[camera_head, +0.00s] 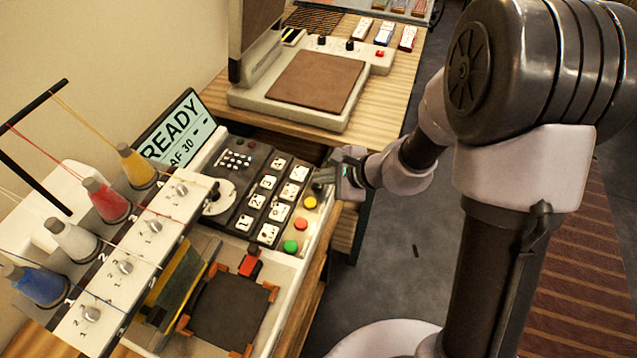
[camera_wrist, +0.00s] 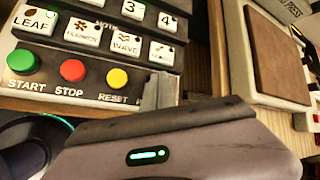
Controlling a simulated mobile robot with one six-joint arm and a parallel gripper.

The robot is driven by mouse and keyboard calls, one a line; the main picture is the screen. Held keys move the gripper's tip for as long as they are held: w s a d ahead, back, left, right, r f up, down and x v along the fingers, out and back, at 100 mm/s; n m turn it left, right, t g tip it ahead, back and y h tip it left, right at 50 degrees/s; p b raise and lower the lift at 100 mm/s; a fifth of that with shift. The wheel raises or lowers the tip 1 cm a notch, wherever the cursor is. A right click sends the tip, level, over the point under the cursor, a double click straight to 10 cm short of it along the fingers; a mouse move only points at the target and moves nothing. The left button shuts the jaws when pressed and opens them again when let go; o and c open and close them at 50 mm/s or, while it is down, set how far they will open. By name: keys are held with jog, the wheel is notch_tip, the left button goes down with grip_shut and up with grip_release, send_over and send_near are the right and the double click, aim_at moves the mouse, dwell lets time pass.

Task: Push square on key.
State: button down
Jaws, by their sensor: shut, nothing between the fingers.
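The embroidery machine's dark key panel (camera_head: 262,190) carries several white keys in rows. Their symbols are too small to read in the head view. The wrist view shows keys marked leaf (camera_wrist: 36,20), flower (camera_wrist: 82,32), wave (camera_wrist: 126,42) and one (camera_wrist: 162,52) whose label I cannot read well. Number keys 3 (camera_wrist: 134,14) and 4 (camera_wrist: 166,22) stand above. I cannot make out a key marked square. My gripper (camera_head: 323,179) is shut and empty, at the right edge of the panel beside the keys. Its grey body fills the bottom of the wrist view.
Green start (camera_wrist: 21,61), red stop (camera_wrist: 73,70) and yellow reset (camera_wrist: 117,78) buttons sit along the panel's near edge. A READY screen (camera_head: 175,132) and thread spools (camera_head: 104,200) stand to the left. A press with a brown pad (camera_head: 315,80) stands behind.

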aim_at(322, 186)
jog(key=shift+f, duration=0.15)
jog(key=shift+r+p, duration=0.45)
jog(key=shift+r, duration=0.45)
notch_tip(322, 186, up, 6)
jog(key=p, duration=0.4)
jog(key=shift+r, duration=0.1)
